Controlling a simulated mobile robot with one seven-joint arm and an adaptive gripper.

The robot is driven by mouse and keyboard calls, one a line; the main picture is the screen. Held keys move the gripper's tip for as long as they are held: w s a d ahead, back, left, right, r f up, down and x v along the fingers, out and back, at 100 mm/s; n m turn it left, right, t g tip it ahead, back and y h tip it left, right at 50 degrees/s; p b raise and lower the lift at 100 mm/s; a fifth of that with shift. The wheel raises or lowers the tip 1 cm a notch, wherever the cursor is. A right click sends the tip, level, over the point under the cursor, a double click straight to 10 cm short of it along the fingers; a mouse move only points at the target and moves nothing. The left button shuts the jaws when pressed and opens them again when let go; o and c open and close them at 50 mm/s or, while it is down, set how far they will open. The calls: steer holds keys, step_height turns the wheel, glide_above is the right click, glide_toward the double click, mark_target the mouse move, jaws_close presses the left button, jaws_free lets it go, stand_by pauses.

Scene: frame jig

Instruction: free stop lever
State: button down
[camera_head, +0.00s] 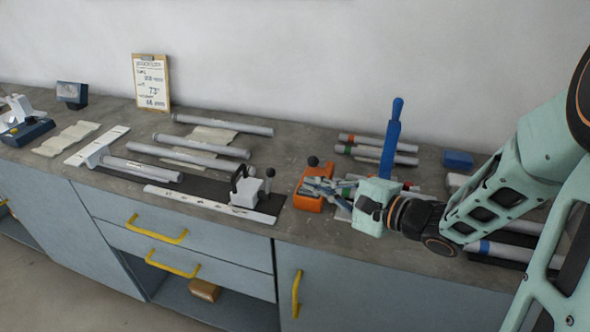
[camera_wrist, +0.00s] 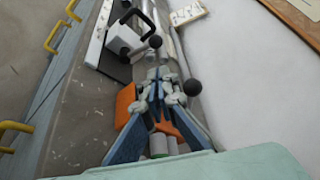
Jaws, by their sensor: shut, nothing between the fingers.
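A white stop block (camera_head: 245,193) with a black handle sits on the white scale rail (camera_head: 205,203); it also shows in the wrist view (camera_wrist: 122,42). A short lever with a black ball knob (camera_head: 270,172) stands at its right side; the knob also shows in the wrist view (camera_wrist: 155,41). My gripper (camera_head: 307,184) is shut and empty, lying low across the orange block, with its tips toward the stop lever. In the wrist view the fingertips (camera_wrist: 158,73) are close to the lever knob but look apart from it. The lever's foot is partly hidden in the wrist view.
The orange block (camera_head: 307,203) has its own black ball knob (camera_head: 313,161), close beside my fingers. A blue upright handle (camera_head: 391,140) stands behind my gripper. Grey tubes (camera_head: 200,145) lie at the back left. A clipboard (camera_head: 151,82) leans on the wall.

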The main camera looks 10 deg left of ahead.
steer(key=b+x, duration=0.1)
steer(key=x, duration=0.8)
steer(key=shift+w+a+f+b, duration=0.1)
steer(key=shift+a+b, duration=0.2)
steer(key=shift+p, duration=0.35)
steer(key=shift+s+r+p, duration=0.35)
steer(key=shift+s+p, duration=0.1)
steer(key=shift+p, duration=0.35)
steer(key=shift+s+a+f, duration=0.1)
steer(key=shift+s, duration=0.1)
